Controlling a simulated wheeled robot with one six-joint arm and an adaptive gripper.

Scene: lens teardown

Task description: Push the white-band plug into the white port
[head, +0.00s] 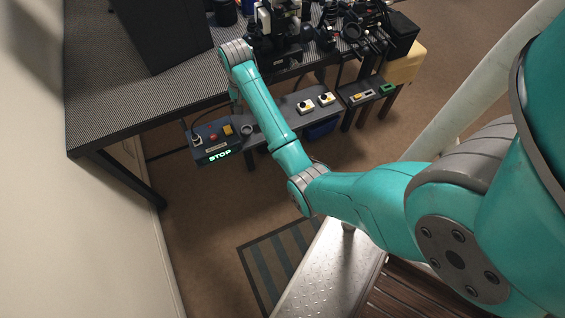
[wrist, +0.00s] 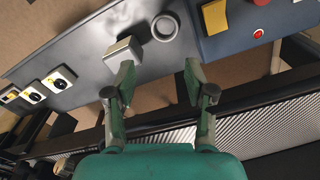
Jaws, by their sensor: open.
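My gripper (wrist: 158,78) is open and empty in the wrist view, its two green fingers apart above the grey panel (wrist: 90,47). The left finger overlaps the lower edge of a pale square block (wrist: 125,50); I cannot tell whether they touch. A round grey ring-like fitting (wrist: 165,27) is on the panel beyond the gap between the fingers. I cannot make out a plug with a white band or a white port in either view. In the head view my arm hides most of the gripper.
Yellow-and-white rotary switches (head: 306,107) sit along the panel. A dark patterned table (head: 120,105) carries a black box (head: 165,30) and optical equipment (head: 285,30).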

